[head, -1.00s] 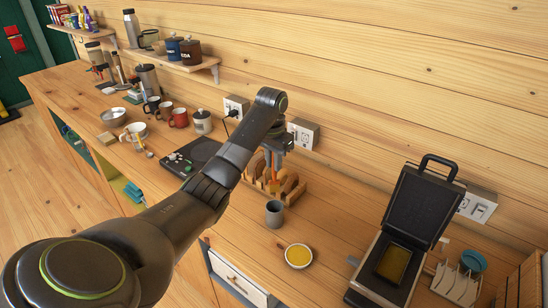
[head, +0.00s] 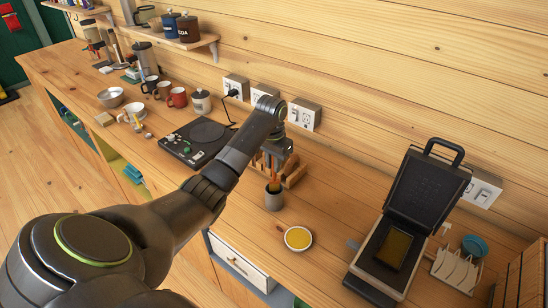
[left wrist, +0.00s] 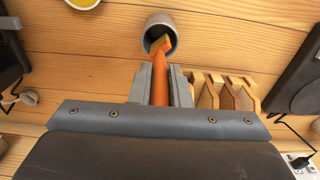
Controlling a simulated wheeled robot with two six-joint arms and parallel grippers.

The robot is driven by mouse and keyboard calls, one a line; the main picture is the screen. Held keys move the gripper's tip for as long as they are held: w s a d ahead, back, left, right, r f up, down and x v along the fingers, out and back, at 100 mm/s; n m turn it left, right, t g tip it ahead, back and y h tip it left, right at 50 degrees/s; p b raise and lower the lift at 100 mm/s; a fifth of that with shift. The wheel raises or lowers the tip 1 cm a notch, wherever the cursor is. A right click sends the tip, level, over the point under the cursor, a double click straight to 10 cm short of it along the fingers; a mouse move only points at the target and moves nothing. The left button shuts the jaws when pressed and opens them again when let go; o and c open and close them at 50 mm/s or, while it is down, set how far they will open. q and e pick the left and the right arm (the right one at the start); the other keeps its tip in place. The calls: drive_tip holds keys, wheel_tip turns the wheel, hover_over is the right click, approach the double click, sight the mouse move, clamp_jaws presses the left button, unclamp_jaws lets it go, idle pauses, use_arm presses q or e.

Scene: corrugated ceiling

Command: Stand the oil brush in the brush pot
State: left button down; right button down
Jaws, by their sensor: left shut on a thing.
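The oil brush (head: 272,186) has an orange handle; it also shows in the left wrist view (left wrist: 159,80), with a yellowish head. My left gripper (head: 275,157) is shut on the handle and holds the brush steeply, head downward. It also shows in the left wrist view (left wrist: 160,85). The grey brush pot (head: 274,202) stands upright on the counter directly below the gripper. In the left wrist view the brush head overlaps the mouth of the pot (left wrist: 172,23). The brush's low end appears at or just inside the rim; its depth is unclear. My right gripper is out of view.
A wooden rack (head: 295,173) with slices stands close behind the pot. A bowl of yellow oil (head: 298,238) is in front, to its right. An open black press (head: 410,220) stands at the right, and a black hotplate (head: 195,142) at the left.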

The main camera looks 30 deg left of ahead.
use_arm(q)
drive_tip(key=shift+s+f, duration=0.1)
drive_tip(key=shift+f, duration=1.8)
drive_tip(key=c, duration=1.3)
unclamp_jaws()
